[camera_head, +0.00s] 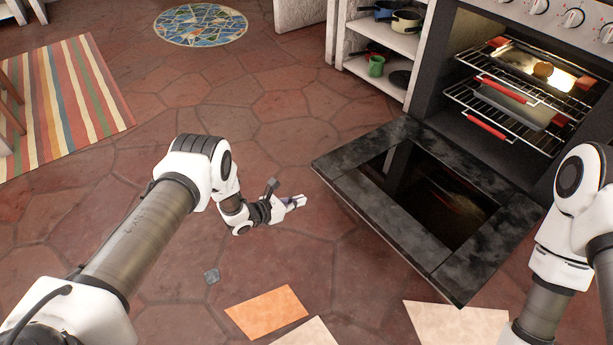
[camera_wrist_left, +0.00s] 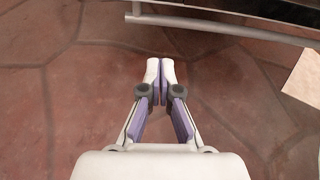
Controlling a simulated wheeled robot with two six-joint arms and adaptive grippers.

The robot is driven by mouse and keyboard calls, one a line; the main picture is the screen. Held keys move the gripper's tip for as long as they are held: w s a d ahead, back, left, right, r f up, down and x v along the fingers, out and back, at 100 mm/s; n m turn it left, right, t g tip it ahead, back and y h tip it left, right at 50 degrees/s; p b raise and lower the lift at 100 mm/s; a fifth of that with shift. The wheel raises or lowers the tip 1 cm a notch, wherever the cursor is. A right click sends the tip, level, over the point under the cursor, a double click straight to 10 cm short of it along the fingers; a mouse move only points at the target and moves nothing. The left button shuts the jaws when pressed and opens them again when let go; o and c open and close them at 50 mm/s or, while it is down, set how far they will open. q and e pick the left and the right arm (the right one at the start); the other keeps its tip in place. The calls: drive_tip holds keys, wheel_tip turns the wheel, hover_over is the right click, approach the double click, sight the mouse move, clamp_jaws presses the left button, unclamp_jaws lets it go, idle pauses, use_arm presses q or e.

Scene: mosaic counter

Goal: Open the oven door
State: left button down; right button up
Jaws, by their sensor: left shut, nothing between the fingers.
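The oven (camera_head: 433,97) stands at the right in the head view, with its dark door (camera_head: 330,170) swung down wide open and its inside exposed. My left gripper (camera_head: 302,201) is shut and empty, low over the floor just left of the door's outer edge. It also shows in the left wrist view (camera_wrist_left: 160,66), fingertips together. There a metal handle bar (camera_wrist_left: 225,27) on the door lies ahead of the fingertips, apart from them. My right arm (camera_head: 570,250) comes down at the right edge of the head view, and its gripper is out of the frame.
Wire racks (camera_head: 470,97) with red-edged guards and a dish sit inside the oven. White shelves (camera_head: 385,72) with pots stand left of it. A striped rug (camera_head: 75,95) and a round mosaic (camera_head: 200,25) lie on the tiled floor.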

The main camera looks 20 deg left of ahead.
use_arm(q)
drive_tip(key=f+b+x, duration=0.1)
drive_tip(key=b+x, duration=0.6)
drive_tip(key=x, duration=0.2)
drive_tip(key=shift+m, duration=0.4)
drive_tip(key=r, duration=0.2)
drive_tip(key=w+r+b, duration=0.1)
drive_tip(key=r, duration=0.1)
drive_tip(key=shift+d+r, duration=0.15)
drive_tip(key=shift+r, duration=0.15)
